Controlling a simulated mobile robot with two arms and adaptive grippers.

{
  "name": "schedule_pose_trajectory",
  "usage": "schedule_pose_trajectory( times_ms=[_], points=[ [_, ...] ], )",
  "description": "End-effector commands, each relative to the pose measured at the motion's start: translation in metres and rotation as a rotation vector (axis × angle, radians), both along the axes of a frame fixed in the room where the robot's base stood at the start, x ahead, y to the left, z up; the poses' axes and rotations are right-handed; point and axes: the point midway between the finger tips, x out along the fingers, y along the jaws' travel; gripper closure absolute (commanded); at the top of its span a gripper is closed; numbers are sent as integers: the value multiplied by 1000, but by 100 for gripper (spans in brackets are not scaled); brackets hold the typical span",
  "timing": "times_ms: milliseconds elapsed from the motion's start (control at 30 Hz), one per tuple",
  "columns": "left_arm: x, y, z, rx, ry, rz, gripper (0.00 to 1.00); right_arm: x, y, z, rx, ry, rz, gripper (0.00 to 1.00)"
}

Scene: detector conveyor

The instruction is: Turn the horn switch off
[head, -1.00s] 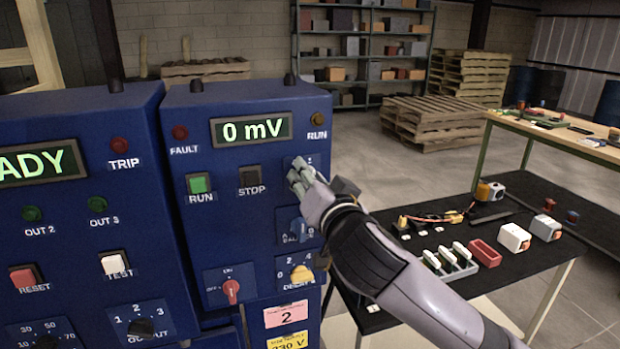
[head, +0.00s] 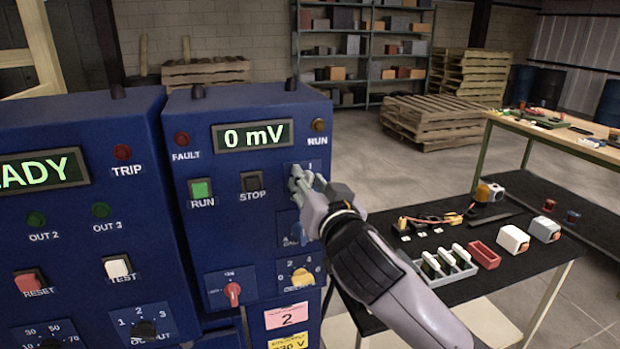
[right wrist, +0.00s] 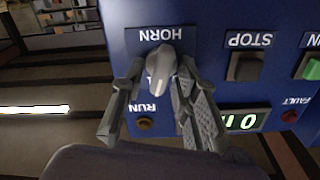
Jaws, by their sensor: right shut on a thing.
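The horn switch (right wrist: 160,62) is a grey knob below the upside-down HORN label in the right wrist view, on the blue panel (right wrist: 205,65). My right gripper (right wrist: 155,78) has its fingers on either side of the knob and is shut on it. In the head view my right gripper (head: 302,182) is at the upper right of the panel front (head: 215,235), right of the STOP button (head: 251,182), and mostly hides the switch. The exact angle of the knob is hard to tell. My left gripper is not in view.
The panel display (head: 252,134) reads 0 mV. The red rotary switch (head: 232,293) and yellow knob (head: 302,278) sit lower down. A second blue cabinet (head: 75,220) is at left. A black-topped table (head: 510,270) with parts stands at right.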

Motion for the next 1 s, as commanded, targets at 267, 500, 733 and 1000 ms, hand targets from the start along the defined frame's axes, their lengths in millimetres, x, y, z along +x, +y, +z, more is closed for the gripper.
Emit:
schedule_pose_trajectory(
  times_ms=[267,500,733,1000],
  points=[
    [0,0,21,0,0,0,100,-1,2,2,-250,-75,-1,100],
    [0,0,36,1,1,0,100,-1,3,2,-460,-144,0,100],
    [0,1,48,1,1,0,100,-1,4,0,-623,-197,0,100],
    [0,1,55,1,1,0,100,-2,5,-1,-738,-235,1,100]
  ],
)
